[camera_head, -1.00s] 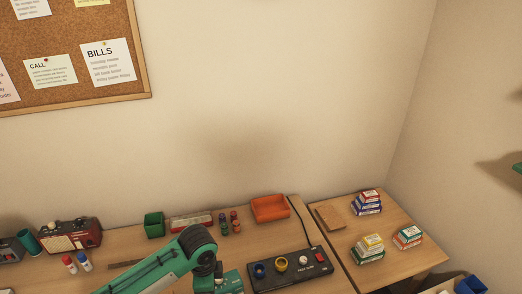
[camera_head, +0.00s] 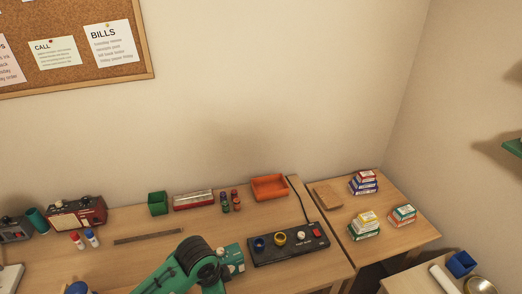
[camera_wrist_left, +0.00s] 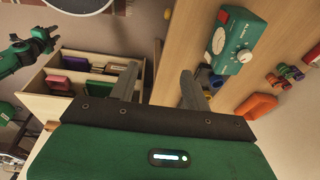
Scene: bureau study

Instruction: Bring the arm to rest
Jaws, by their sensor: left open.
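My left arm, green with a dark joint, comes in at the bottom of the head view; its gripper is not visible there. In the left wrist view my left gripper (camera_wrist_left: 158,92) has its two grey fingers apart with nothing between them. Beyond the fingers are the desk edge and a teal alarm device with dials (camera_wrist_left: 234,42). The device also shows beside my arm joint in the head view (camera_head: 231,259). A green arm with a dark gripper (camera_wrist_left: 46,38), probably my right one, is at the upper left of the wrist view, too small to read.
A ruler (camera_head: 148,237) lies left of my arm. A side table (camera_head: 395,237) holds stacked boxes.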

